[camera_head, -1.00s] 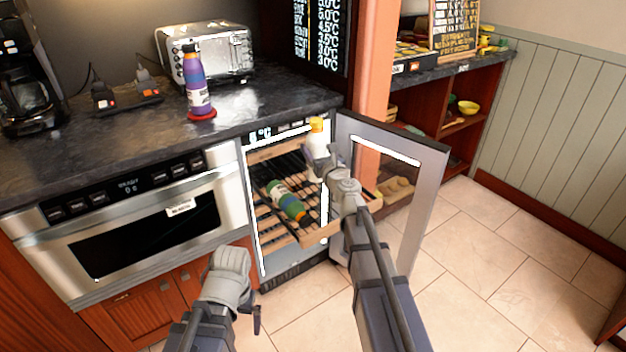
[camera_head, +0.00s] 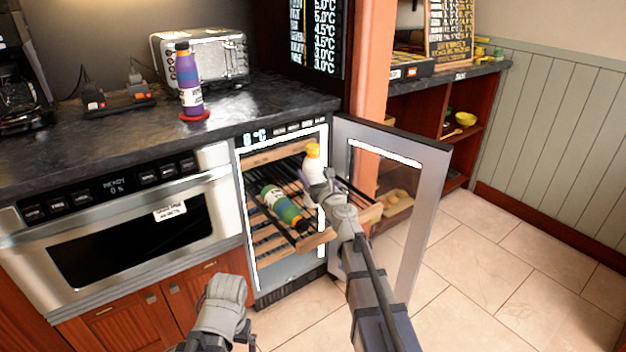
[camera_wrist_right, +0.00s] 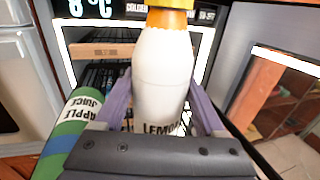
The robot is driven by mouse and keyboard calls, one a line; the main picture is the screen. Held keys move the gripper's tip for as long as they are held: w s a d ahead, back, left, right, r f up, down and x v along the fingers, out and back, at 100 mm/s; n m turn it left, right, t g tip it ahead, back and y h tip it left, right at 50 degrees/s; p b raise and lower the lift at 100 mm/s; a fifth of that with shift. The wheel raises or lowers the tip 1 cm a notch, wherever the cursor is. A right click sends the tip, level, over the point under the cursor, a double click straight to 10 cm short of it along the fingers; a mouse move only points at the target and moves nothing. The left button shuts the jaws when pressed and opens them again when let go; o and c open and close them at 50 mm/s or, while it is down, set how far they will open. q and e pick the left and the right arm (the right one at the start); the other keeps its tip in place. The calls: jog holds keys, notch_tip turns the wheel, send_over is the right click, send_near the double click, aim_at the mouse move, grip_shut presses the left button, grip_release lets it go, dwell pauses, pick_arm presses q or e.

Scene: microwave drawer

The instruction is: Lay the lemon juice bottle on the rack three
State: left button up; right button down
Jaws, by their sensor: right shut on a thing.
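The lemon juice bottle (camera_head: 312,163) is white with a yellow-orange cap. My right gripper (camera_head: 312,186) is shut on it and holds it roughly upright in front of the open cooler, over the pulled-out wooden rack (camera_head: 317,240). In the right wrist view the bottle (camera_wrist_right: 162,75) stands between the two purple-grey fingers, with part of its label hidden by the gripper. Whether it touches the rack I cannot tell. My left arm's end (camera_head: 222,305) shows low in the head view, away from the cooler; its fingers cannot be made out.
A green apple juice bottle (camera_head: 283,207) lies on the pulled-out rack, left of my right gripper. The open glass door (camera_head: 425,190) stands close on the right. A purple bottle (camera_head: 190,85) stands on a red coaster on the counter. Another rack front (camera_wrist_right: 100,50) is higher inside.

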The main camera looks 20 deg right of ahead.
jog(key=shift+r, duration=0.1)
grip_release()
dwell(0.3)
jog(key=s+d, duration=0.1)
jog(key=s, duration=1.1)
